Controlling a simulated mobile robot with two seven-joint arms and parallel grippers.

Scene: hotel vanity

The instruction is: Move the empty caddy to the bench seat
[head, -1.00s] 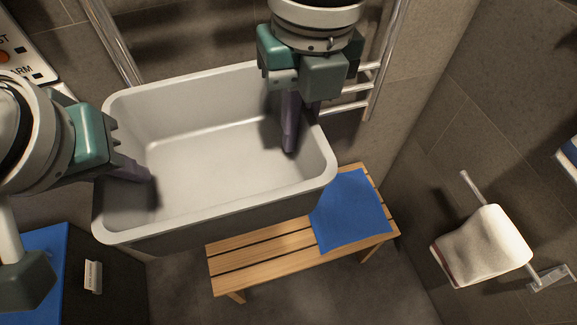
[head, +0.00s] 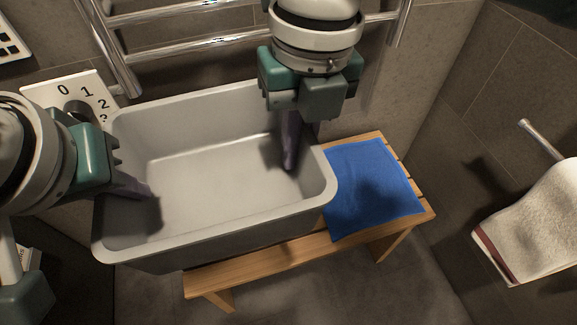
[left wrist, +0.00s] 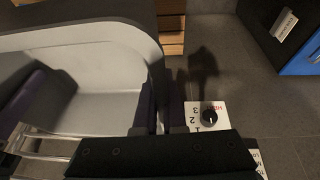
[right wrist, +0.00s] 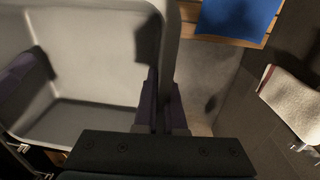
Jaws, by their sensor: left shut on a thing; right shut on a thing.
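The caddy (head: 215,165) is a grey open-topped tub, empty inside, held in the air between my two grippers in the head view. My left gripper (head: 135,188) is shut on its left end wall, and my right gripper (head: 291,150) is shut on its right end wall. The caddy's walls also show between the fingers in the left wrist view (left wrist: 110,45) and the right wrist view (right wrist: 90,60). The slatted wooden bench seat (head: 270,262) is below and beyond the caddy, which hides its left part. A blue cloth (head: 370,190) lies on the bench's right part.
A chrome towel rail (head: 190,47) is on the wall behind the caddy. A white towel (head: 535,225) hangs on a bar at the right. A panel with a numbered dial (head: 75,95) is on the left wall. Grey floor is clear in front of the bench.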

